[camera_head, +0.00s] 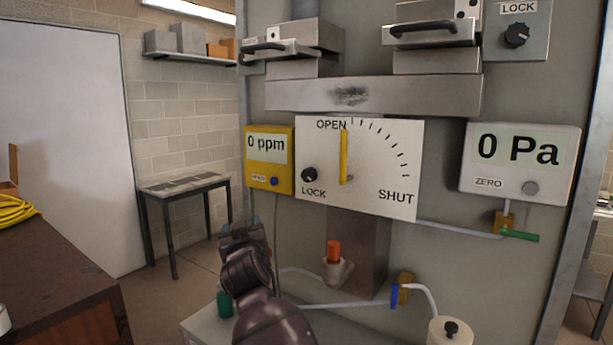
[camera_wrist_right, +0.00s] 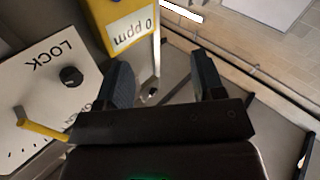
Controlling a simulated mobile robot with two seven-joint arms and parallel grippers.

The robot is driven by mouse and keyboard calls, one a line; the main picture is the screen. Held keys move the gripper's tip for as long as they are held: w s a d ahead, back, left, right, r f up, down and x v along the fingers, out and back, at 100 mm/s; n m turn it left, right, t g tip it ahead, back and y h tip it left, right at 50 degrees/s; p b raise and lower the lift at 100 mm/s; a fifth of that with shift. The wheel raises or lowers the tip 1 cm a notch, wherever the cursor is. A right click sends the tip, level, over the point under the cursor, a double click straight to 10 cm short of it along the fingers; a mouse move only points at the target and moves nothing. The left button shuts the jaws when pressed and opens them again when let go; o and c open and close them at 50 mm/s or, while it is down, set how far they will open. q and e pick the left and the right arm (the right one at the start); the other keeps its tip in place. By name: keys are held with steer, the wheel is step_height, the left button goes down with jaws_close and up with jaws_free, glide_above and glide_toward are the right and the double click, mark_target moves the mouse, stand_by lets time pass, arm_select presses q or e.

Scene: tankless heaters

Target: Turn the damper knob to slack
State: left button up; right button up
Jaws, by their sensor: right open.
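A white damper plate (camera_head: 380,178) on the grey panel carries a scale from OPEN to SHUT. Its yellow pointer (camera_head: 344,152) stands upright at OPEN. The black damper knob (camera_head: 309,174) sits at the plate's lower left, above the word LOCK. In the right wrist view the knob (camera_wrist_right: 71,76) and the pointer (camera_wrist_right: 40,128) lie left of the fingers. My right gripper (camera_head: 240,224) is below and left of the knob, apart from it. Its jaws (camera_wrist_right: 162,82) are open and empty. My left gripper is not in view.
A yellow meter (camera_head: 270,160) reading 0 ppm hangs left of the plate. A white 0 Pa gauge (camera_head: 520,163) is at right. Another LOCK knob (camera_head: 516,36) is at top right. A red-capped fitting (camera_head: 334,252) and hoses sit below. A brown bench (camera_head: 75,290) stands at left.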

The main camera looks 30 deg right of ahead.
step_height(320, 180, up, 8)
steer(key=w+d+m+g+h+p, duration=0.1)
steer(key=w+d+m+g+h, duration=0.15)
steer(key=m+h, duration=0.25)
steer(key=m+g+h, duration=0.5)
steer(key=m+g, duration=0.4)
steer(key=m, duration=0.1)
glide_toward(306, 177)
steer(key=p+x, duration=0.3)
steer(key=x, duration=0.5)
steer(key=shift+d, duration=0.1)
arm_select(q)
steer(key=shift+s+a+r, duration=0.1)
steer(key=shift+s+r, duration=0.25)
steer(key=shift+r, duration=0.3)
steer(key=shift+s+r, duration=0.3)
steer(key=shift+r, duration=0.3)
arm_select(e)
steer(key=shift+x, duration=0.85)
steer(key=c, duration=0.9)
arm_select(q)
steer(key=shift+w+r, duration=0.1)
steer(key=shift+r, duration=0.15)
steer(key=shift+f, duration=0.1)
